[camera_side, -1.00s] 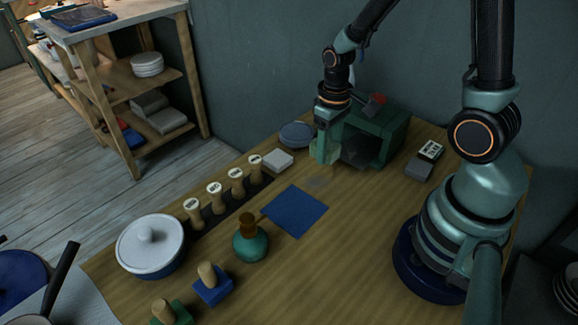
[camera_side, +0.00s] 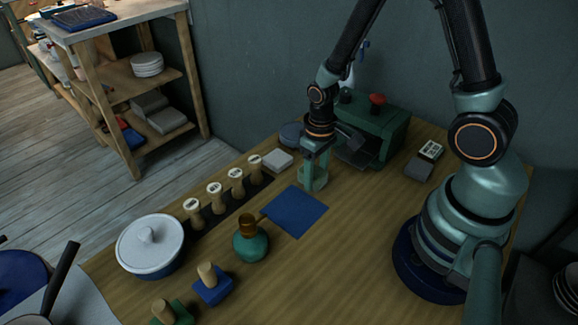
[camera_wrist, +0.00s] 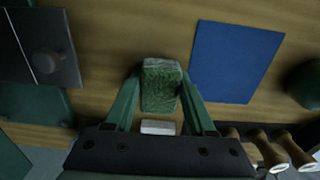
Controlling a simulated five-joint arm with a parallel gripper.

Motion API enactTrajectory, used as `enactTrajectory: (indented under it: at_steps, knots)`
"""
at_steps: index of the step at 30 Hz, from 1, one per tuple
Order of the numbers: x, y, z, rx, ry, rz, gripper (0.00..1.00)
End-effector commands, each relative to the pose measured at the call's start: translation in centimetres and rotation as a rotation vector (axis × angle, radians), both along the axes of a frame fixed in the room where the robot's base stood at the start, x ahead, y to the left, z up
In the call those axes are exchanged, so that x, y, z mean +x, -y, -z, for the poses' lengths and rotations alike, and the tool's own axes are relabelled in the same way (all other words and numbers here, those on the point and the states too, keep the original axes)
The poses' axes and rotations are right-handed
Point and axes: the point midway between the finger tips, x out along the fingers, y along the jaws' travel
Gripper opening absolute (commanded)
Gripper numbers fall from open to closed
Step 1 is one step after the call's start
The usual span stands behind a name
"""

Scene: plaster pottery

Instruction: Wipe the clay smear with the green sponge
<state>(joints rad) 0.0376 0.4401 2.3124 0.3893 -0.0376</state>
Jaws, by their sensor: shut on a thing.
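My gripper (camera_side: 315,178) points down at the table just behind the blue cloth. It is shut on the green sponge (camera_wrist: 161,88), which sits between both fingers in the wrist view. In the side view, the sponge (camera_side: 306,184) is partly hidden by the fingers and appears at or very near the table top. I cannot tell whether it touches the wood. The clay smear does not show clearly now; my gripper and sponge cover the spot where a faint grey patch was.
The blue cloth (camera_side: 294,211) lies close in front. A green machine with a red knob (camera_side: 376,99) stands behind right. A white block (camera_side: 278,160) and a row of stamps (camera_side: 236,183) are at left. A teal bottle (camera_side: 250,245) stands nearer. Bare wood lies right of the cloth.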

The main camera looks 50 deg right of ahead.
Motion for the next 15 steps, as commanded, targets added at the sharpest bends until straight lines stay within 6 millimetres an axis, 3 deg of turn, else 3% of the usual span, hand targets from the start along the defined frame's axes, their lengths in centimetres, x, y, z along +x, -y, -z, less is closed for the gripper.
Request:
enactTrajectory:
  at_steps: [11, 15]
  knots:
    - [0.0, -3.5, 0.0, 0.0, 0.0, -0.003, 0.11]
    - [0.0, -2.1, 0.0, 0.0, 0.0, 0.005, 0.11]
